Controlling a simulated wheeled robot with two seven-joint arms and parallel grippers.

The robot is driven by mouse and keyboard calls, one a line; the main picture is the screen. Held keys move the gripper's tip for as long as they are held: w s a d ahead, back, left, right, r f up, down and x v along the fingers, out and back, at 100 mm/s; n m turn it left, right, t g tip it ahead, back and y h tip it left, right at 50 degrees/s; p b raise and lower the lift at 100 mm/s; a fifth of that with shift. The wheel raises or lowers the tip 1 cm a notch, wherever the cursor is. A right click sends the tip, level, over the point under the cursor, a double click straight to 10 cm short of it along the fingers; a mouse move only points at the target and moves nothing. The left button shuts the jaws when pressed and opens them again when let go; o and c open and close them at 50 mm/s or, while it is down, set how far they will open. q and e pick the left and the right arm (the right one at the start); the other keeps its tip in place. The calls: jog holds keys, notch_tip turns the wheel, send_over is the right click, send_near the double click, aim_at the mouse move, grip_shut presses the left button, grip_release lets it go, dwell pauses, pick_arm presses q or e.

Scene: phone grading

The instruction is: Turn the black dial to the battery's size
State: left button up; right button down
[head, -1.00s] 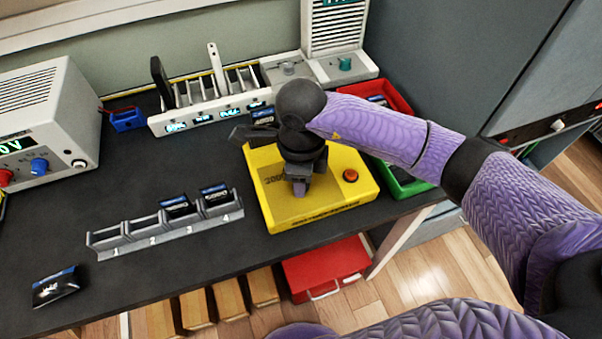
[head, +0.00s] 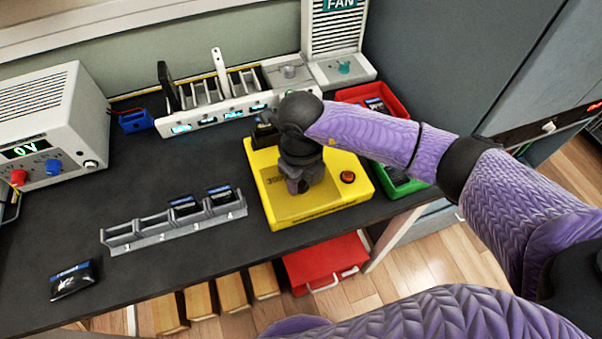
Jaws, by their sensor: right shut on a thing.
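The yellow tester box (head: 345,205) stands on the dark bench with a red button (head: 347,177) at its right. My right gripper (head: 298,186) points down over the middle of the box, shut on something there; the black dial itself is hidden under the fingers. A black battery (head: 265,132) stands at the back edge of the box, partly behind my wrist; its label cannot be read now. My left gripper is not in view.
A grey numbered rack (head: 150,238) holds two batteries (head: 220,195). Another battery (head: 72,280) lies at the front left. A power supply (head: 50,130) stands left, a slotted holder (head: 215,112) behind. Red (head: 400,103) and green (head: 418,187) bins stand right.

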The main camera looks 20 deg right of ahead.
jog(key=shift+m, duration=0.3)
jog(key=shift+c, duration=1.5)
grip_release()
notch_tip(320, 180, up, 10)
jog(key=p, duration=0.3)
